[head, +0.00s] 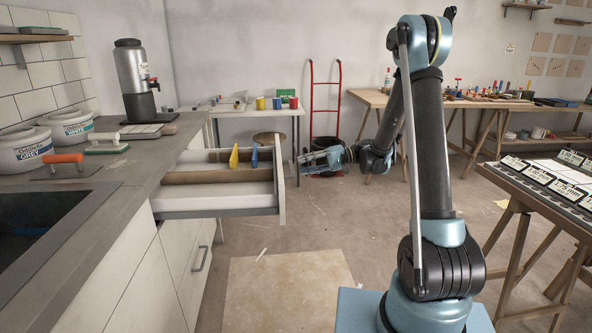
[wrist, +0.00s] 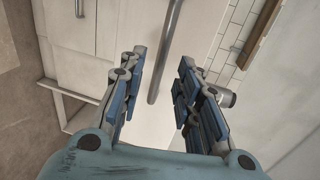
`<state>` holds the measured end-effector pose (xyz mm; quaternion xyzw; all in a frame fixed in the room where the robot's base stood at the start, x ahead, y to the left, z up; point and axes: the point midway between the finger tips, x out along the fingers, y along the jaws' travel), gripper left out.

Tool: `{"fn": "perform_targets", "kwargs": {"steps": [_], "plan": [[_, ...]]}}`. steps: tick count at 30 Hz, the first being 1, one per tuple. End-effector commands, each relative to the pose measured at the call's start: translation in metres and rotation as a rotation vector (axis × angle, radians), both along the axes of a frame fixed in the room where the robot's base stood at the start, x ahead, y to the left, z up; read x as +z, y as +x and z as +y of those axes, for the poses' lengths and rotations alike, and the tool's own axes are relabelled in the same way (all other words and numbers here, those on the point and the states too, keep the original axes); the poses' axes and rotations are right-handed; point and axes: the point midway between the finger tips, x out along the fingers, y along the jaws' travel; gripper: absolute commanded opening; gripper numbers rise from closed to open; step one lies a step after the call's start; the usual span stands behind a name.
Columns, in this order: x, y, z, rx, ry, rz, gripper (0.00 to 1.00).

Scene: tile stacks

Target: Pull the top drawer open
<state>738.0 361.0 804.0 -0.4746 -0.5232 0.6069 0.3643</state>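The top drawer (head: 281,190) stands well out from the counter in the head view, its inside exposed. The handle's outer face is hidden in the head view.
A lower cabinet front with a handle (head: 201,259) is below the drawer. The counter (head: 120,170) carries tubs (head: 70,126), a float with an orange handle (head: 64,159) and a dispenser (head: 135,80). A pale board (head: 285,290) lies on the otherwise open floor. A sample table (head: 540,190) stands right.

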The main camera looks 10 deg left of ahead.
Motion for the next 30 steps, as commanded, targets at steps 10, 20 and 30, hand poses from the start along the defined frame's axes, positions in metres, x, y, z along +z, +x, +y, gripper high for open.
{"fn": "perform_targets", "kwargs": {"steps": [10,20,30], "plan": [[0.009,0.014,-0.048,-0.001,0.0,0.0,0.31],[0.011,0.016,-0.055,0.0,0.0,0.0,0.31],[0.018,0.009,-0.061,-0.016,-0.042,-0.007,0.31]]}}
